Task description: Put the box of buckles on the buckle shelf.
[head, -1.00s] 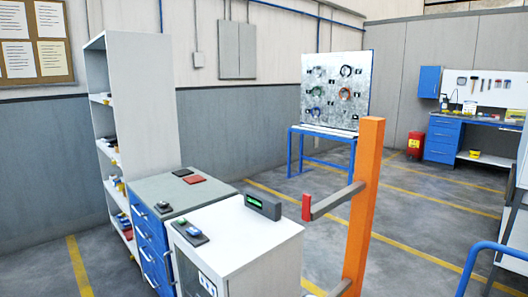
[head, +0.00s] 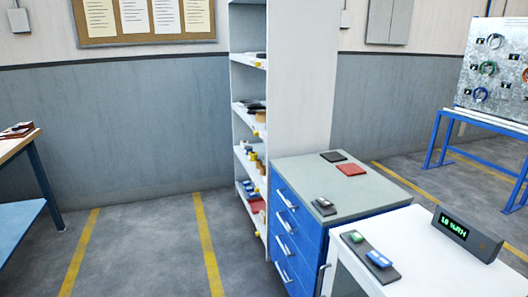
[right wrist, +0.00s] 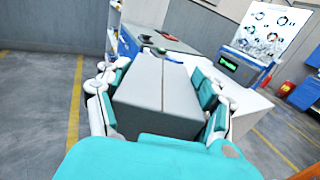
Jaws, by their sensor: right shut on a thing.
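My right gripper (right wrist: 164,76) is shut on a grey box (right wrist: 160,104) in the right wrist view, one finger on each side. The box has a seam down its top and looks closed; its contents are hidden. A tall white shelf unit (head: 300,85) stands against the wall in the head view. Its open side faces left, with several boards holding small items. Yellow tags mark the board edges, too small to read, so I cannot tell which board is the buckle shelf. Neither gripper shows in the head view, and my left gripper is in no view.
A blue drawer cabinet (head: 298,229) with a grey top stands right of the shelf unit. A white cabinet (head: 408,233) with a green-lit display (head: 467,233) is nearer. A table (head: 18,147) is at far left. The floor (head: 145,245) before the shelf unit is clear.

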